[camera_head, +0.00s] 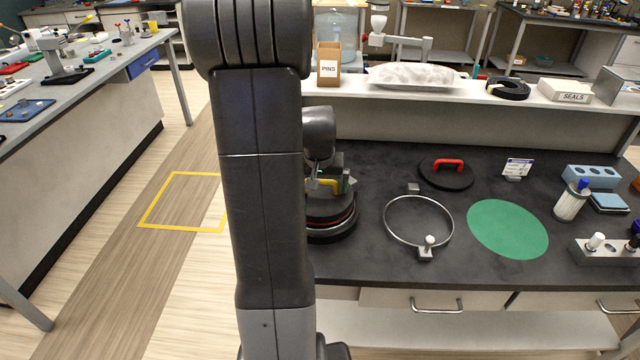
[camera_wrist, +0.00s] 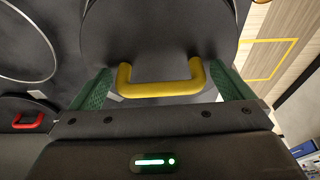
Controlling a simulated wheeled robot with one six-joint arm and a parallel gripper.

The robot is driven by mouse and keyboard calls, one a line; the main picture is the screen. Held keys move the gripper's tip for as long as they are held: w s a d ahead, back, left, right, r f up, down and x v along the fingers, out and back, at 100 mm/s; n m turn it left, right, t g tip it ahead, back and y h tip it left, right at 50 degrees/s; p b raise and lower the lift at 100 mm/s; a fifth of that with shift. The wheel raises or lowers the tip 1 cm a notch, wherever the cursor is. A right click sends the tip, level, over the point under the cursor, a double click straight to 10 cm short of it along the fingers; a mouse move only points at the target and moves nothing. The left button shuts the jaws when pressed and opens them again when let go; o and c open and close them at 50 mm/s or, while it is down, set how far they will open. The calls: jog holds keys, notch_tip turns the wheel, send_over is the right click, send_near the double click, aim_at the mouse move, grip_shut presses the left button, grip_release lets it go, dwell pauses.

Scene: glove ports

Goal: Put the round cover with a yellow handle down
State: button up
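The round cover is dark, with a yellow handle (camera_head: 330,184), and is partly hidden behind my arm in the head view. It lies level on top of a dark round stack with a thin red line (camera_head: 340,224). In the wrist view the cover (camera_wrist: 160,30) fills the top middle and its yellow handle (camera_wrist: 160,88) lies between my two green fingers. My gripper (camera_wrist: 163,82) is open, the fingers standing apart just beyond the handle's two ends, with narrow gaps. Where the cover meets the stack is not clear.
Right of the stack are a metal ring (camera_head: 387,234) with a small clamp, a dark cover with a red handle (camera_head: 448,166) and a green round mat (camera_head: 508,229). Blue blocks and a bottle (camera_head: 570,203) stand far right. A raised shelf (camera_head: 460,91) runs along the back.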

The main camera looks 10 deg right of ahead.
aim_at(319, 202)
jog(key=shift+r, duration=0.5)
jog(key=v, duration=1.1)
jog(key=shift+s+r, duration=0.2)
jog(key=shift+r, duration=0.05)
jog(key=shift+f, duration=0.1)
jog(key=x, duration=1.2)
jog(key=shift+w+f, duration=0.15)
jog(key=shift+f, duration=0.2)
jog(key=shift+w+r, duration=0.1)
jog(key=shift+r, duration=1.3)
